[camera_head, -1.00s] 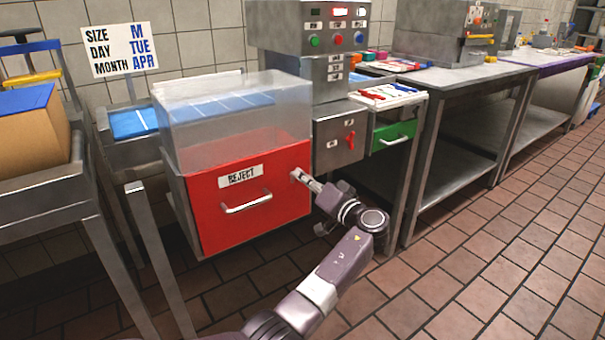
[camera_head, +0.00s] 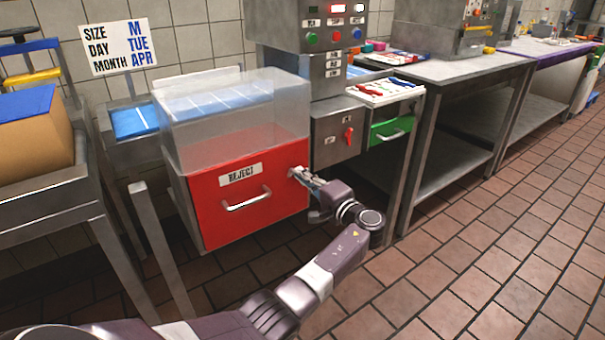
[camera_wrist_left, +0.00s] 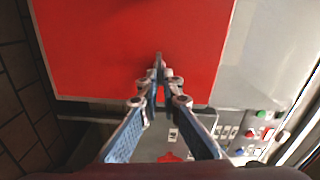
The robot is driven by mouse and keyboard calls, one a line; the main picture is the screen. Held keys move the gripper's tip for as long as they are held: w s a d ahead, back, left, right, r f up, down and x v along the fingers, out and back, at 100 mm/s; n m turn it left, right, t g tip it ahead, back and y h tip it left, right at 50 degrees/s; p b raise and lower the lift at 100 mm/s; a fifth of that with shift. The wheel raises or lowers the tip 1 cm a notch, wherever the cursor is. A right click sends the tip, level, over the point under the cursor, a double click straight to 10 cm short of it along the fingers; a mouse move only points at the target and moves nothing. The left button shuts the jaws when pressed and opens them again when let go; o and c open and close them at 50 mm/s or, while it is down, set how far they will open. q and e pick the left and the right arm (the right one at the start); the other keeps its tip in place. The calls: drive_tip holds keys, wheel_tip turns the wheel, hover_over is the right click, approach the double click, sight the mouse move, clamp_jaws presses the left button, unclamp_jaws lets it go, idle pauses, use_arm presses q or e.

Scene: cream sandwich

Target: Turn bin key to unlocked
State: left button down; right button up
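The red reject bin (camera_head: 215,208) has a white label and a metal handle, with a clear cover above it. My left gripper (camera_head: 297,173) reaches the upper right of its red front. In the left wrist view its two fingertips (camera_wrist_left: 160,75) come together on a small grey metal piece at the red front (camera_wrist_left: 100,45), which looks like the bin key (camera_wrist_left: 158,60). The fingertips hide most of the key, so I cannot tell which way it is turned. My right gripper is not in view.
A grey box with a red switch (camera_head: 348,137) and a green drawer (camera_head: 391,132) are right of the bin. A metal table with a cardboard box (camera_head: 35,140) stands at the left. The tiled floor at the right is open.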

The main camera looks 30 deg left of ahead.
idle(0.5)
use_arm(q)
drive_tip(key=c, duration=2.2)
unclamp_jaws()
drive_tip(key=shift+o, duration=0.2)
drive_tip(key=shift+d, duration=0.15)
drive_tip(key=v, duration=1.1)
drive_tip(key=shift+s+d, duration=0.15)
drive_tip(key=shift+d, duration=0.25)
